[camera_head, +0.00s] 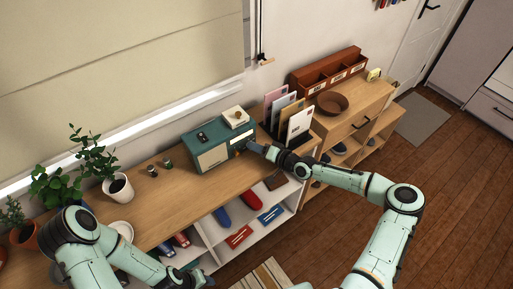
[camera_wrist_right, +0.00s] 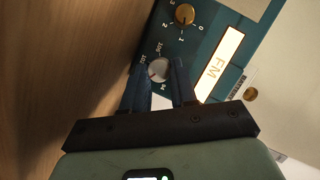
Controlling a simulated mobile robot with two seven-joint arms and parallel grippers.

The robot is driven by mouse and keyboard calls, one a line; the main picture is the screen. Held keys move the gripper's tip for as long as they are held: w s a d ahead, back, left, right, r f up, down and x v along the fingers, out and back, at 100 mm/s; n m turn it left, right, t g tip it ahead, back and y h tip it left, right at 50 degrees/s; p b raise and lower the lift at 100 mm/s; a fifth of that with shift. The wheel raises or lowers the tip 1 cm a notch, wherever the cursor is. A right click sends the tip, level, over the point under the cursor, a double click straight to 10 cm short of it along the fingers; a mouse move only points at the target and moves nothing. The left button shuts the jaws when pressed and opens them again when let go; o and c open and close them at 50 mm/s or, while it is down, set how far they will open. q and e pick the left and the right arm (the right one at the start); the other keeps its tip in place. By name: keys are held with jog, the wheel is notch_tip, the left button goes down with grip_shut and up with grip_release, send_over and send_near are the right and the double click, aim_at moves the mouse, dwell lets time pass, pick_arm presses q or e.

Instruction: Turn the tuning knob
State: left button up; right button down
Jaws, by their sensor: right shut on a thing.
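A teal radio (camera_head: 218,146) stands on the wooden counter. Its front shows in the right wrist view, with a lit FM panel (camera_wrist_right: 219,65) and a silver tuning knob (camera_wrist_right: 158,67) with frequency numbers around it. My right gripper (camera_head: 256,148) is at the radio's front right. In the right wrist view its two fingers (camera_wrist_right: 160,76) are shut on the silver knob, one on each side. A gold knob (camera_wrist_right: 185,14) numbered from 0 sits beyond it, apart from the fingers. My left gripper (camera_head: 197,280) is low at the bottom edge, away from the radio; its fingers are unclear.
A cream box (camera_head: 235,117) and a small dark item (camera_head: 202,137) lie on the radio. A letter holder (camera_head: 287,116) stands close right of it. Potted plants (camera_head: 118,187) and two small jars (camera_head: 152,171) are left. A brown bowl (camera_head: 333,103) is farther right.

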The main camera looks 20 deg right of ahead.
jog(key=c, duration=0.9)
grip_release()
pick_arm(q)
jog(key=s+f+b, duration=0.2)
jog(key=s, duration=0.1)
jog(key=shift+f, duration=0.25)
pick_arm(e)
jog(key=v, duration=1.3)
jog(key=shift+s+r, duration=0.1)
jog(key=shift+s, duration=0.1)
